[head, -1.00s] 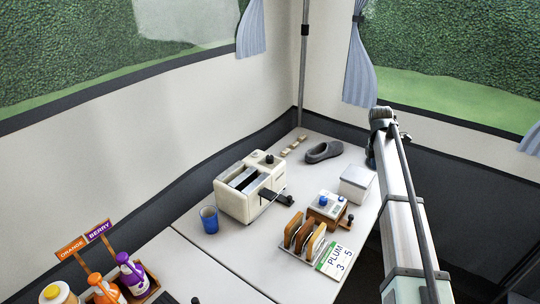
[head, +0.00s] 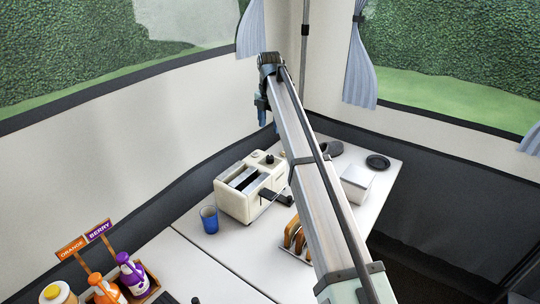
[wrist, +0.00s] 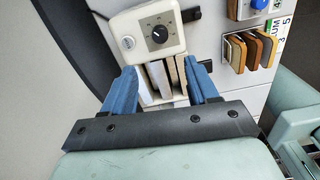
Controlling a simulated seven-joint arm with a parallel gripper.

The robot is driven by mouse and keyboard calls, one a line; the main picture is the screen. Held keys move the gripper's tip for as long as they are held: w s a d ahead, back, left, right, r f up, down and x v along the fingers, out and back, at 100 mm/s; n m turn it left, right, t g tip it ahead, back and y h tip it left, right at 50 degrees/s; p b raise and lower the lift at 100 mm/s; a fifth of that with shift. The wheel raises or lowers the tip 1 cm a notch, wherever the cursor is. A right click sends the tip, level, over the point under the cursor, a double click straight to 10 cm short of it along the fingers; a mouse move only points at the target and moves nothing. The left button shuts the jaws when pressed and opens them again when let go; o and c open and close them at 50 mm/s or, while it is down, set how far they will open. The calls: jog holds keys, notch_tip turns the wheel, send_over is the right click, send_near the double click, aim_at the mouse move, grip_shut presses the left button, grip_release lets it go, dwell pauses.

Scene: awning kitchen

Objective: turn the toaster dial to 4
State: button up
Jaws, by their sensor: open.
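The cream toaster (head: 248,190) stands on the white table, with its black dial (head: 269,158) on top at the far end. In the wrist view the toaster end (wrist: 178,18) fills the top middle, and the dial (wrist: 159,34) faces the camera with small marks around it, too small to read. A round light button (wrist: 127,42) is left of the dial. My gripper (wrist: 160,74) is open and empty, its blue fingers on either side below the dial in that picture, apart from it.
A blue cup (head: 209,218) stands left of the toaster. Toast slices (wrist: 252,50) stand in a rack to the right, beside a partly hidden card. A white box (head: 357,184) and black disc (head: 377,162) are further right.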

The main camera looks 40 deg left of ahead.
aim_at(270, 156)
notch_tip(270, 156, down, 14)
jog(key=shift+r, duration=0.25)
dwell(0.3)
jog(key=c, duration=1)
